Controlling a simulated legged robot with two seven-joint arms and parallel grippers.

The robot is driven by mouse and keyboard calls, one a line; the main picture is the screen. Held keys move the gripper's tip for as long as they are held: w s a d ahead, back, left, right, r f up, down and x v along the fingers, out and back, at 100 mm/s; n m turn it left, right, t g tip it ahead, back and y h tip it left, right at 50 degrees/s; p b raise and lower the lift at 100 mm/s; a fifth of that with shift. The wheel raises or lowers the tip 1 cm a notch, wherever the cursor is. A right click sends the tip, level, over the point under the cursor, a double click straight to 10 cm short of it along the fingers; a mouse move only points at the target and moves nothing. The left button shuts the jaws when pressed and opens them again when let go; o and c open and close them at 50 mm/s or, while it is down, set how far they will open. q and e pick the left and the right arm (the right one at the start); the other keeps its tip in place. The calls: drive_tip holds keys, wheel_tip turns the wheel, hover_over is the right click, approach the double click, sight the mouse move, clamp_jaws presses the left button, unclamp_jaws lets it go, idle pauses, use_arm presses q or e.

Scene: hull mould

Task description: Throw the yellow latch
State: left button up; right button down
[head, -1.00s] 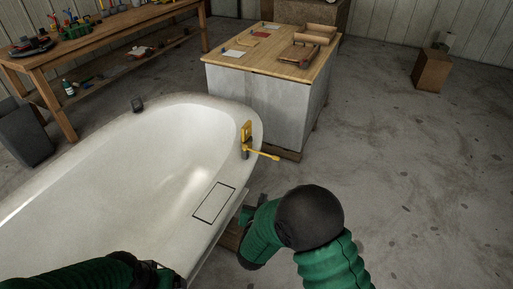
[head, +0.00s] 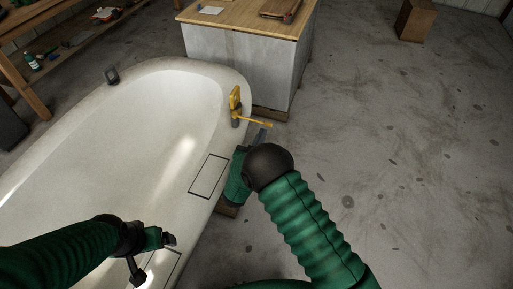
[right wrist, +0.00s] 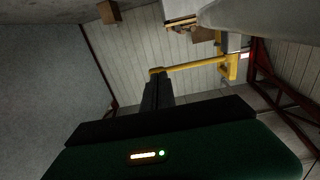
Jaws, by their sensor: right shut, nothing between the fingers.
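The yellow latch (head: 236,101) is on the right rim of the white hull mould (head: 120,130). Its long handle sticks out to the right, past the rim. My right gripper (head: 262,134) is just below the handle's outer end, its fingers shut and empty. In the right wrist view the latch handle (right wrist: 200,65) runs across above the shut fingers (right wrist: 156,80). The fingertips overlap the handle's left end there; I cannot tell whether they touch. My left gripper (head: 169,240) is over the near part of the mould; its finger opening is not clear.
A cabinet with a wooden top (head: 245,52) stands just behind the latch. A workbench (head: 60,50) is at the back left. A wooden box (head: 415,20) sits at the far right. The concrete floor to the right is clear.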

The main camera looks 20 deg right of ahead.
use_arm(q)
drive_tip(key=shift+s, duration=0.1)
use_arm(e)
drive_tip(key=shift+x, duration=0.85)
use_arm(q)
drive_tip(key=shift+d, duration=0.35)
use_arm(e)
drive_tip(key=shift+w+d+f, duration=0.1)
drive_tip(key=shift+d, duration=0.3)
use_arm(q)
drive_tip(key=shift+a, duration=0.2)
use_arm(e)
drive_tip(key=shift+a, duration=0.1)
